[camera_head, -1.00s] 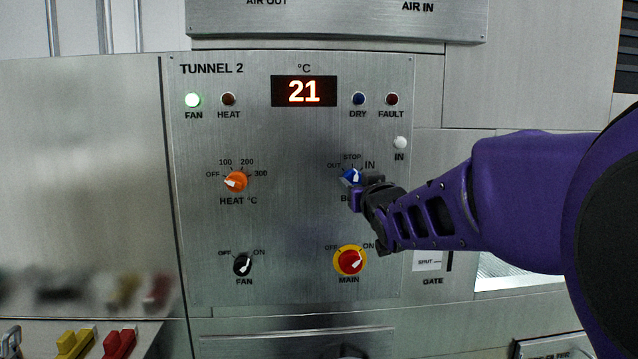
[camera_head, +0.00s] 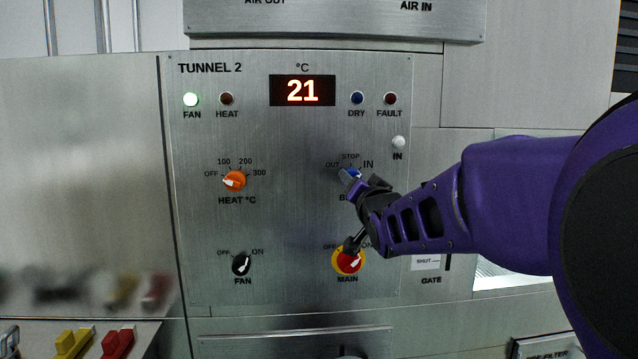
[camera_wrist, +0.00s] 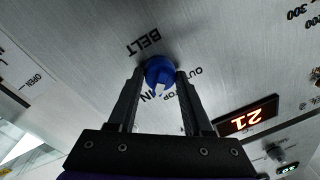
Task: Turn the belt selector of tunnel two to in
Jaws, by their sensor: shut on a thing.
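The belt selector is a blue knob with a white pointer on the Tunnel 2 panel (camera_head: 290,220), just below the OUT, STOP and IN marks. It shows in the head view (camera_head: 353,174), partly covered by my gripper (camera_head: 350,185). In the wrist view the knob (camera_wrist: 159,72) sits between the two black fingers of my gripper (camera_wrist: 159,80), which is shut on it. There its white pointer lies near the gap between the STOP and IN lettering; the exact setting is hard to read. The BELT label is mostly hidden behind my gripper in the head view.
The red main switch (camera_head: 348,262) on its yellow ring is close below my gripper. The orange heat knob (camera_head: 234,181) and black fan knob (camera_head: 242,264) are to the left. The display (camera_head: 302,90) reads 21.

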